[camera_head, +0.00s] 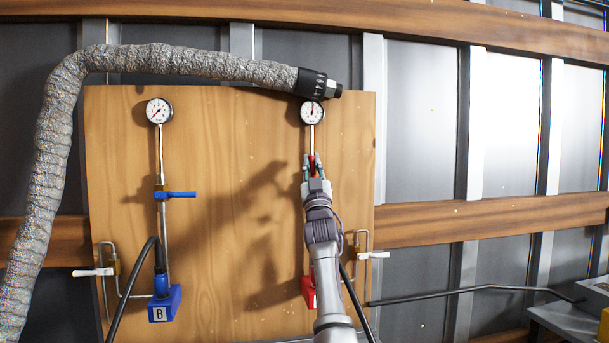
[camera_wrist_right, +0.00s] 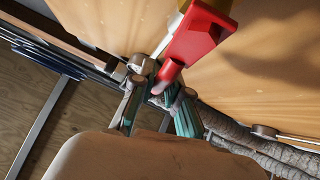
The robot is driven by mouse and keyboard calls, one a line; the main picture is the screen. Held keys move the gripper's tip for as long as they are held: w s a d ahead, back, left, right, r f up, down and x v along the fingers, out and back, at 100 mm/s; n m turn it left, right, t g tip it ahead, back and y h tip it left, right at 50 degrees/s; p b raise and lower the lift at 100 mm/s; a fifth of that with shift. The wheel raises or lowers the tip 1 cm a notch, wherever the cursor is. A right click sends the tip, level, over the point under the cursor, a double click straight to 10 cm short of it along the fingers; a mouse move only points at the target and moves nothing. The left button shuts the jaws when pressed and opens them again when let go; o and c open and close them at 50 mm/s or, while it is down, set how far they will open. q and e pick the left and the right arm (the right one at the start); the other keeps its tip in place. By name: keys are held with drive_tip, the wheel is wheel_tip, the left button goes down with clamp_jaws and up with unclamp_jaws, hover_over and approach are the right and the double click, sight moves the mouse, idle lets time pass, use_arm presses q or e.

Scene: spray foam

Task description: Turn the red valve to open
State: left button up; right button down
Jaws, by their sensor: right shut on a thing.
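The red valve (camera_head: 312,168) is on the right-hand pipe of the wooden board, under a round gauge (camera_head: 312,112). Only a little red shows between the fingers of my right gripper (camera_head: 314,164), so the handle's angle is hard to read. My right gripper is shut on it, with its arm reaching up from below. In the right wrist view, the teal fingers (camera_wrist_right: 160,105) close at the end of a red part (camera_wrist_right: 195,42). My left gripper is not in view.
A blue valve (camera_head: 176,194) with a level handle sits under the left gauge (camera_head: 158,110). A blue box (camera_head: 164,304) marked B and a partly hidden red box (camera_head: 308,291) are lower down. A thick grey hose (camera_head: 200,64) arches over the wooden board (camera_head: 230,240).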

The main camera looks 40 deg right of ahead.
drive_tip(key=shift+s+d+f+m+g+h+b, duration=0.1)
drive_tip(key=shift+d+m+g+h+b, duration=0.1)
drive_tip(key=shift+m+g+h, duration=0.6)
drive_tip(key=shift+s+d+m+g+h+b, duration=0.1)
drive_tip(key=shift+d+m+g+h+b, duration=0.2)
drive_tip(key=shift+m, duration=0.8)
drive_tip(key=shift+h, duration=0.3)
drive_tip(key=c, duration=1.1)
unclamp_jaws()
drive_tip(key=shift+c, duration=0.2)
drive_tip(key=shift+s, duration=0.1)
drive_tip(key=v, duration=1.2)
drive_tip(key=shift+a, duration=0.1)
